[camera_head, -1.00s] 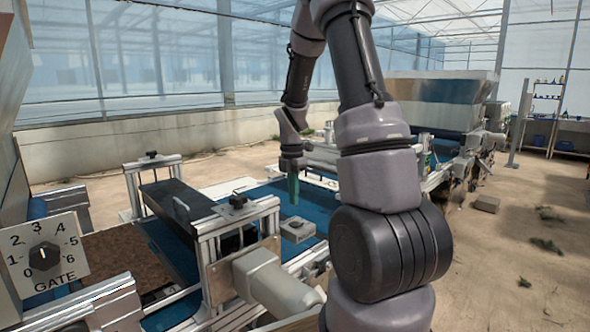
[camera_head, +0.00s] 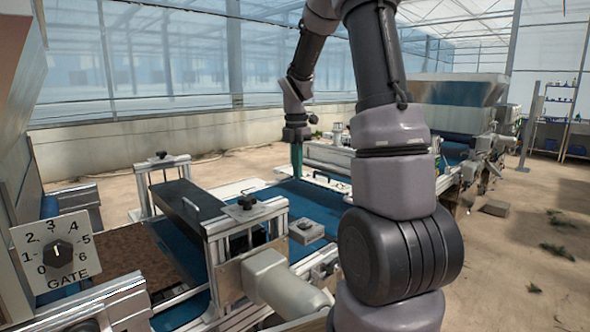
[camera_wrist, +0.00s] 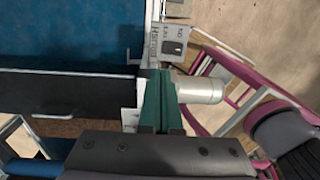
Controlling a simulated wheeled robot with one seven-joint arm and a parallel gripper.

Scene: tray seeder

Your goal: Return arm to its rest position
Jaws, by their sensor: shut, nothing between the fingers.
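My arm rises on the right side of the head view, bends over the top and hangs down behind the seeder's blue belt (camera_head: 318,203). My gripper (camera_head: 297,174) is at its end, with slim green fingers pointing down. The fingers are together and empty. In the wrist view my gripper (camera_wrist: 158,73) shows as two green fingers side by side, above the machine, with nothing held between them. The belt fills the upper left there (camera_wrist: 65,35). My upper arm hides part of the machine behind it.
A GATE dial (camera_head: 59,250) stands at the left. A dark cover (camera_head: 186,207) and a metal frame cross the belt. A small grey control box (camera_head: 306,231) sits beside the belt, also in the wrist view (camera_wrist: 174,42). A hopper (camera_head: 455,90) stands behind. Open floor lies right.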

